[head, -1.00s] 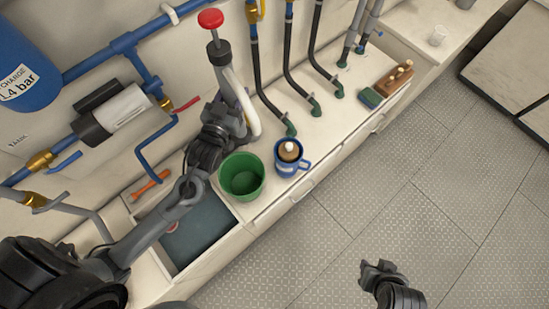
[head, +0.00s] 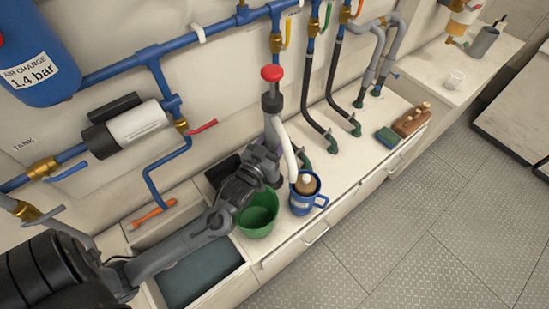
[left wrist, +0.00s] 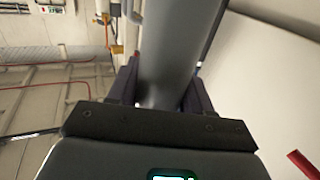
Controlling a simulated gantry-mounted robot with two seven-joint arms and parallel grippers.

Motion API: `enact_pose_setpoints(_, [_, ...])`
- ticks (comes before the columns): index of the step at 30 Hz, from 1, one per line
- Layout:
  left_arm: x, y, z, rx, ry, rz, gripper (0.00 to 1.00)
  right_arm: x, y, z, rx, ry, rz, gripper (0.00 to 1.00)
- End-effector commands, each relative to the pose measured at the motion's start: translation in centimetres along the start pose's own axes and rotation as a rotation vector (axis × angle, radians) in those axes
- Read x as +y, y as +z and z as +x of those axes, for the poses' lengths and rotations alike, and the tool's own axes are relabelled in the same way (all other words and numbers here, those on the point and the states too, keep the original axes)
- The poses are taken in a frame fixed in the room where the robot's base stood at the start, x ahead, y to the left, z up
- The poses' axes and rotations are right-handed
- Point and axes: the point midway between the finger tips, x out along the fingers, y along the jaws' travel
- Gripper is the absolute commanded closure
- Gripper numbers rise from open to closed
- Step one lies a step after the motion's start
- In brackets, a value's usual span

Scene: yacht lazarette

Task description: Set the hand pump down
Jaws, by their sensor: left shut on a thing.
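The hand pump (head: 272,103) has a red knob on top, a dark collar, a grey barrel and a pale hose curving down its right side. It is roughly upright in the head view. My left gripper (head: 268,168) is shut around its barrel, just behind the green bucket (head: 258,222). In the left wrist view, the grey barrel (left wrist: 168,50) runs between the fingers of the left gripper (left wrist: 160,90). The pump's lower end is hidden, so I cannot tell whether it touches the counter (head: 285,238). My right gripper is not in view.
A blue mug (head: 302,202) with a wooden-handled item in it stands right of the bucket. A green sponge (head: 387,138) and a brown block (head: 411,120) lie farther right. Black hoses (head: 312,112) come down behind. An orange tool (head: 152,214) lies at left.

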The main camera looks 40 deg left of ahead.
Motion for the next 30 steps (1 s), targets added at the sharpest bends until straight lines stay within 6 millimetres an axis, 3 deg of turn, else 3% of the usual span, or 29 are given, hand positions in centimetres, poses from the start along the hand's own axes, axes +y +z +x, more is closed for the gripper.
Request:
enact_pose_setpoints(11, [0.0, 2.3, 0.0, 0.005, 0.000, -0.001, 1.00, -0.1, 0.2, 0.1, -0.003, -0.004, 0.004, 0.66])
enact_pose_setpoints(18, [0.0, 5.0, 0.0, 0.005, 0.000, -0.001, 1.00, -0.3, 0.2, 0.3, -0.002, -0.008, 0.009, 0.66])
enact_pose_setpoints(30, [0.0, 5.4, 0.0, 0.005, 0.000, -0.002, 1.00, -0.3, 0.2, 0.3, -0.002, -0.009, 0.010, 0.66])
